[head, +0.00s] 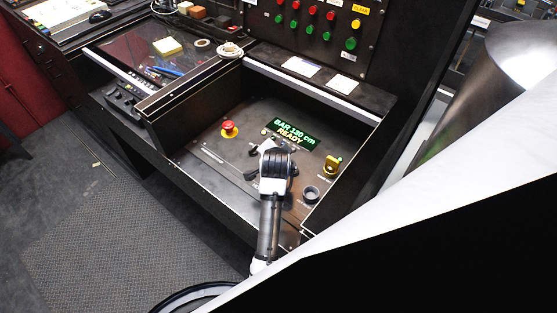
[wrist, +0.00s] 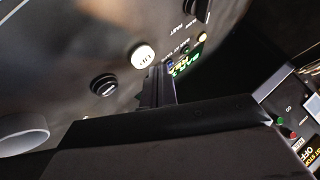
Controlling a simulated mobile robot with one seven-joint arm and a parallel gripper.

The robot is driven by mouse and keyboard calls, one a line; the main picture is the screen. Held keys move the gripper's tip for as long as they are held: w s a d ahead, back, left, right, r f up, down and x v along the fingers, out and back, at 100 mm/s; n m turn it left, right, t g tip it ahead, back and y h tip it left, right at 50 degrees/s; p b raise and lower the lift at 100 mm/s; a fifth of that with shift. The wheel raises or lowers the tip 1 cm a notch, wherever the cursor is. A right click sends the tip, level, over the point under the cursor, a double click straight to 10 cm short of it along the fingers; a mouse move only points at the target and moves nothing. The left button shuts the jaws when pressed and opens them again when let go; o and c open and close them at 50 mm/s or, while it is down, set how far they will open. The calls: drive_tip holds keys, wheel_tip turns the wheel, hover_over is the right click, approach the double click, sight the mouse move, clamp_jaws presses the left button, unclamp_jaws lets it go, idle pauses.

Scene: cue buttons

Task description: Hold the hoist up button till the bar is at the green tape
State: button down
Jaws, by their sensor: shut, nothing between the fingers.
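My gripper (head: 256,162) is shut and empty, low over the dark sloping console panel (head: 203,160). Its dark fingers (wrist: 158,88) also show in the wrist view. There, a pale round button (wrist: 143,57) and a black round button (wrist: 103,86) lie to the left of the fingers. Their labels are too small to read, so I cannot tell which is hoist up. A lit display (head: 295,134) reads "BAR", a number that looks like 130 cm, and "READY". It stands just beyond the gripper. The bar and the green tape are not in view.
A red stop button (head: 229,128) sits left of the gripper. Raised walls edge the panel. An upright panel with coloured buttons (head: 313,28) stands behind. A roll of tape (head: 229,50) lies on the left ledge.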

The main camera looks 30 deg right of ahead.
drive_tip(key=shift+f, duration=0.1)
drive_tip(key=shift+f, duration=0.35)
drive_tip(key=shift+f, duration=0.45)
idle(2.5)
drive_tip(key=shift+r, duration=0.1)
idle(3.2)
drive_tip(key=shift+r+p, duration=0.7)
drive_tip(key=shift+r, duration=0.05)
wheel_tip(320, 180, up, 5)
drive_tip(key=p, duration=0.4)
drive_tip(key=shift+p, duration=0.4)
